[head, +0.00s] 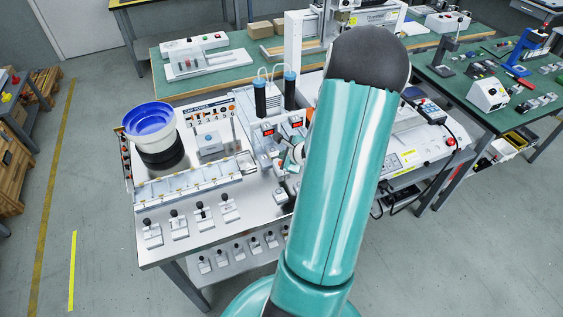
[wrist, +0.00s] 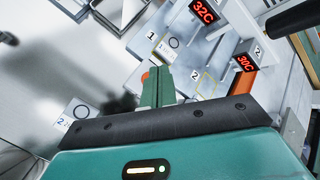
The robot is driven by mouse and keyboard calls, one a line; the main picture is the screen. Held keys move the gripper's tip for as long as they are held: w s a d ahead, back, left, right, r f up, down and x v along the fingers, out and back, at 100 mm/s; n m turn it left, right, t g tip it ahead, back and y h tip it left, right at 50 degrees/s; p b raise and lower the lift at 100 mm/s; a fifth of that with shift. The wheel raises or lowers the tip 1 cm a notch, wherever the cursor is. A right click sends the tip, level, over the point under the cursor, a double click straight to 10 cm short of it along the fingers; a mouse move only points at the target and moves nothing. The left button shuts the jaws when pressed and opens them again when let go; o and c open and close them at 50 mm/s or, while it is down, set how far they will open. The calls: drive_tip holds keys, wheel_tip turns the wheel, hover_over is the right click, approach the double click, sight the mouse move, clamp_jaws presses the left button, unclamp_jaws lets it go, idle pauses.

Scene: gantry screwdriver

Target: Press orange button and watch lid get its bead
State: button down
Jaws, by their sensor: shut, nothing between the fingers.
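In the wrist view my gripper (wrist: 158,80) is shut, its two green fingers together and empty. A small orange round part (wrist: 146,75), which looks like the orange button, shows right beside the left edge of the fingertips. The fingers hide part of it, and I cannot tell whether they touch it. A grey block with a dark ring marked 1 (wrist: 168,47) lies just beyond the fingertips. I cannot pick out a lid or a bead for sure.
Red displays read 32C (wrist: 204,11) and 30C (wrist: 244,63) beyond the gripper. Another block marked 2 (wrist: 77,112) is at lower left. In the head view a blue bowl (head: 150,118) and two dark cylinders (head: 268,97) stand on the white bench (head: 160,252).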

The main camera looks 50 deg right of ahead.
drive_tip(key=shift+f, duration=0.15)
drive_tip(key=shift+f, duration=0.3)
